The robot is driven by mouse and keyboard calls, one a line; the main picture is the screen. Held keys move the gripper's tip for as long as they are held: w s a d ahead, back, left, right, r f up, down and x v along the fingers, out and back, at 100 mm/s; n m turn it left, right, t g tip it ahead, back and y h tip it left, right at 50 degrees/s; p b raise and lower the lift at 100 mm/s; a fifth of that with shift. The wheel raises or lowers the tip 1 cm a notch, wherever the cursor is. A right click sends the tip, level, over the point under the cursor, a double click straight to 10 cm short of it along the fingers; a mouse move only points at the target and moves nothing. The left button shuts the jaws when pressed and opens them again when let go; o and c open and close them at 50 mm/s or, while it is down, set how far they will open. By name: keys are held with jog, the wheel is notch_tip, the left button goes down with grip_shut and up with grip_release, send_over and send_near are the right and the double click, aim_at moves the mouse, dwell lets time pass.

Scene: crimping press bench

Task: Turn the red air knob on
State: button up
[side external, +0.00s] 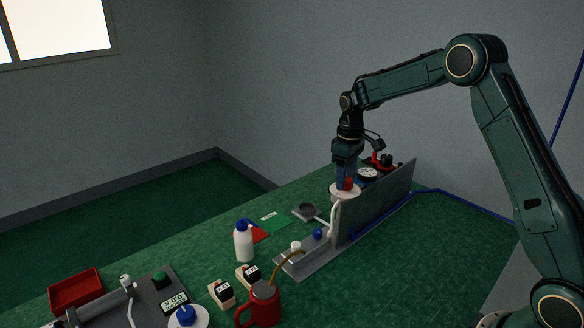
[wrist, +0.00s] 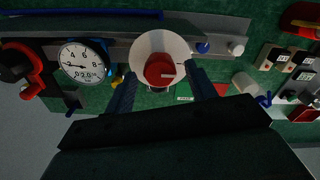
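The red knob (wrist: 160,70) stands in the middle of a white round disc in the wrist view. A small pale label shows on it. In the side view the knob (side external: 348,184) is partly hidden by my gripper's fingers, above the white disc (side external: 335,189). My gripper (wrist: 160,80) points down over the knob, with one blue finger on each side. The fingers are open, and a gap shows between each finger and the knob in the wrist view. It also shows in the side view (side external: 345,178). Contact is not visible.
A round gauge (wrist: 82,62) and a red-and-black fitting (wrist: 30,70) sit left of the knob in the wrist view. A grey upright panel (side external: 375,203) stands close beside my gripper. A white bottle (side external: 243,243) and red mug (side external: 260,305) stand nearer the camera.

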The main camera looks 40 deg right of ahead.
jog(key=shift+r, duration=0.1)
dwell(0.3)
notch_tip(320, 180, up, 14)
jog(key=shift+f, duration=0.2)
dwell(0.5)
